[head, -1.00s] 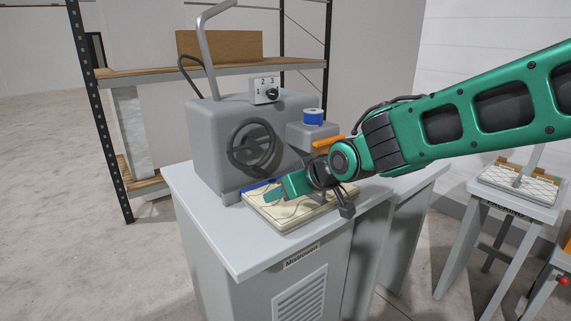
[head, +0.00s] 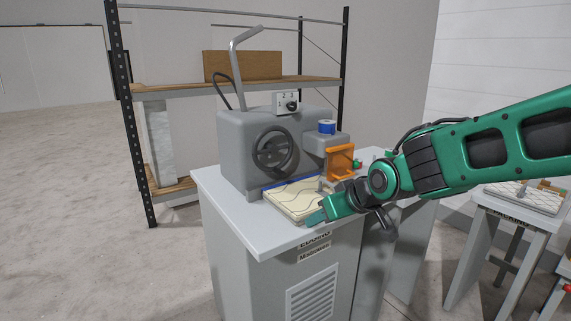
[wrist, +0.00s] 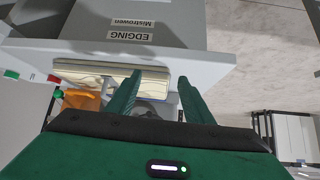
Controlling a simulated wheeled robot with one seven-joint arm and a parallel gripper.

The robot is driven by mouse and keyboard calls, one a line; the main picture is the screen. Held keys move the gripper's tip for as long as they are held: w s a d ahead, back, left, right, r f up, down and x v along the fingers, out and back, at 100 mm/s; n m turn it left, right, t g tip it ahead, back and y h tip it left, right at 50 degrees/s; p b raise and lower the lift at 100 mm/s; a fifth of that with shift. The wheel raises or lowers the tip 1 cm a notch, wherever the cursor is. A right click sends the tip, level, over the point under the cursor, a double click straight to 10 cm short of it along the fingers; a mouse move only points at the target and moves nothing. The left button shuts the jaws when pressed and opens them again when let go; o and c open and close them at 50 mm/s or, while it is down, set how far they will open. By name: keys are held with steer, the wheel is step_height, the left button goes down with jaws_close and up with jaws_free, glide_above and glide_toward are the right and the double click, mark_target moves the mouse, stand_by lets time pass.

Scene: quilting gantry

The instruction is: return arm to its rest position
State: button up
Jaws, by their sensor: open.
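My gripper (wrist: 157,95) is open in the wrist view, its two green fingers apart with nothing held between them. In the head view my green arm reaches in from the right, and my gripper (head: 318,216) is at the front right of a cream quilted pad (head: 290,200) lying on the grey cabinet top. The wrist view shows the same pad (wrist: 110,76) edge-on beyond the fingers. Whether the fingers touch the pad cannot be told. My wrist hides part of the cabinet top.
A grey machine (head: 235,150) with a handwheel and bent lever stands behind the pad. An orange bracket (head: 341,162) and a blue spool (head: 327,127) are at its right. A shelf rack (head: 135,130) stands behind. A packing stand (head: 500,215) is at right. The left floor is clear.

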steer(key=s+d+f+m+g+h, duration=0.25)
steer(key=s+d, duration=0.45)
steer(key=d, duration=0.5)
steer(key=s+d+f+m+g+h, duration=0.15)
steer(key=s+d+m, duration=0.35)
steer(key=d, duration=0.7)
steer(key=s+d+f+m+g, duration=0.1)
steer(key=s+d+m+g, duration=0.1)
steer(key=s, duration=0.8)
steer(key=s+d+f+m+g, duration=0.1)
steer(key=s+d, duration=0.4)
steer(key=s, duration=0.6)
steer(key=shift+d+m+g, duration=0.15)
steer(key=shift+m+g, duration=0.45)
steer(key=shift+m, duration=0.15)
steer(key=shift+f, duration=0.1)
steer(key=shift+w+f, duration=0.25)
steer(key=shift+w, duration=0.35)
